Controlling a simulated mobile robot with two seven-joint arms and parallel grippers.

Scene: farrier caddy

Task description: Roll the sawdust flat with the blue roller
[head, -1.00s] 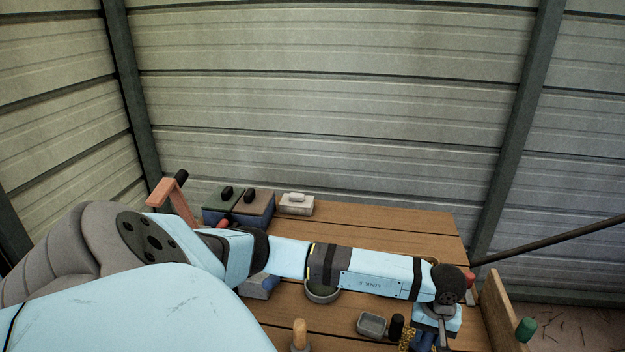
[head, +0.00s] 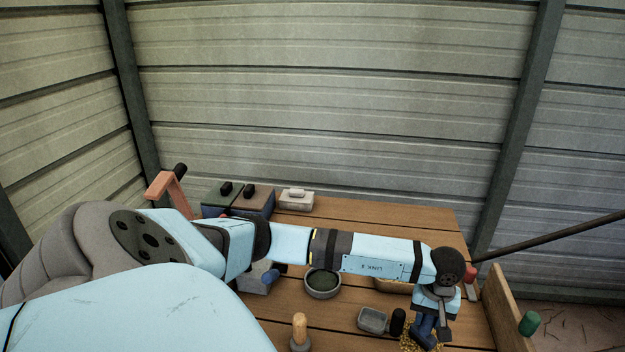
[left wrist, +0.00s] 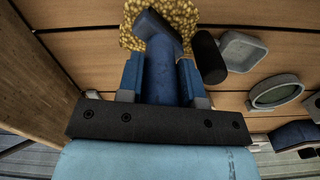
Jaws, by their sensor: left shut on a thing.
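My left gripper (head: 432,322) points down at the front right of the wooden table, shut on the blue roller. In the left wrist view the gripper (left wrist: 160,82) has its fingers on either side of the roller's dark blue handle (left wrist: 161,72). The roller's far end (left wrist: 154,27) lies over the golden sawdust (left wrist: 183,14); I cannot tell whether it touches. In the head view the sawdust (head: 409,344) shows only partly, behind the gripper and roller. My right gripper is not in view.
A black cylinder (head: 398,322) and a grey square dish (head: 372,320) stand just left of the sawdust. A round bowl (head: 322,284) and a wooden-topped peg (head: 299,330) are further left. A raised wooden board (head: 502,305) edges the right side.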

